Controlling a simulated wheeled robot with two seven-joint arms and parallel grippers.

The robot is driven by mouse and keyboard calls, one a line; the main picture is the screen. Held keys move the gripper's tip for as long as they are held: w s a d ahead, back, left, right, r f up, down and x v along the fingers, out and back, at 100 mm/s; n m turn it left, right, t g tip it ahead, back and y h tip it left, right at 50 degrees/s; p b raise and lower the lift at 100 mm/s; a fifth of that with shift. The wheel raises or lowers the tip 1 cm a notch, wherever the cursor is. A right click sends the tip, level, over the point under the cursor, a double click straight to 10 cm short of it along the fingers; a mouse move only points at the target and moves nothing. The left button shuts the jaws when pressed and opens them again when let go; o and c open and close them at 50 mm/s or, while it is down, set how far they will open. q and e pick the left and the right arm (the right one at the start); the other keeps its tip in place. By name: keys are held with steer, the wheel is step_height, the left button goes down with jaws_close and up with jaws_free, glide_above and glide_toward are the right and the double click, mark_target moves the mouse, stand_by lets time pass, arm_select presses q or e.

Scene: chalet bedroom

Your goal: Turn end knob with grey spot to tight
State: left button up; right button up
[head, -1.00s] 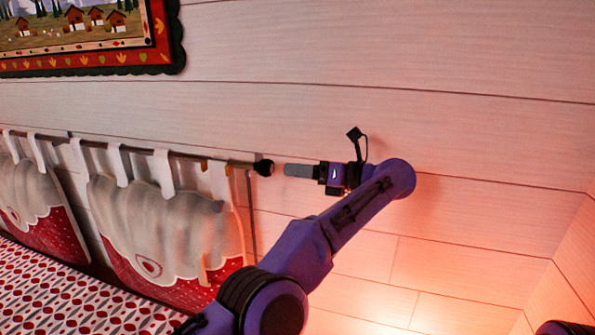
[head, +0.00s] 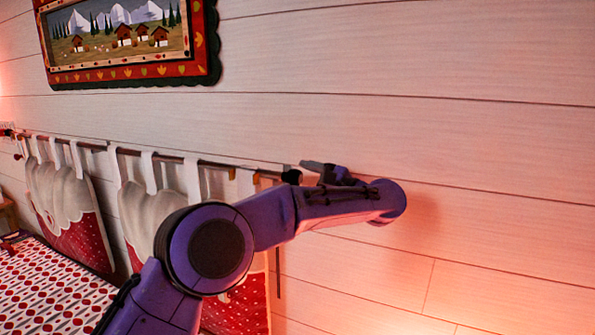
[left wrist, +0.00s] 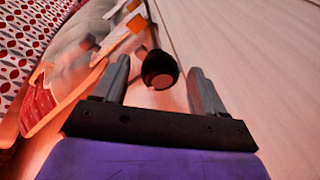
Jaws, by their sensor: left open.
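The dark round end knob (head: 291,177) is at the right end of the curtain rod (head: 222,165) on the wall. My left gripper (head: 304,169) is open beside the knob in the head view. In the left wrist view its two grey fingers (left wrist: 158,66) stand on either side of the knob, with gaps to both. My right gripper is out of view.
White and red hanging panels (head: 150,205) hang by loops from the rod, close to the left gripper. A rod bracket (head: 258,176) sits just left of the knob. A framed picture (head: 130,42) hangs above. The patterned bed cover (head: 48,290) is lower left. The wall right is bare.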

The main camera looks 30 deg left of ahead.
arm_select(q)
steer(key=x, duration=0.3)
steer(key=shift+p, duration=0.4)
steer(key=shift+d, duration=0.1)
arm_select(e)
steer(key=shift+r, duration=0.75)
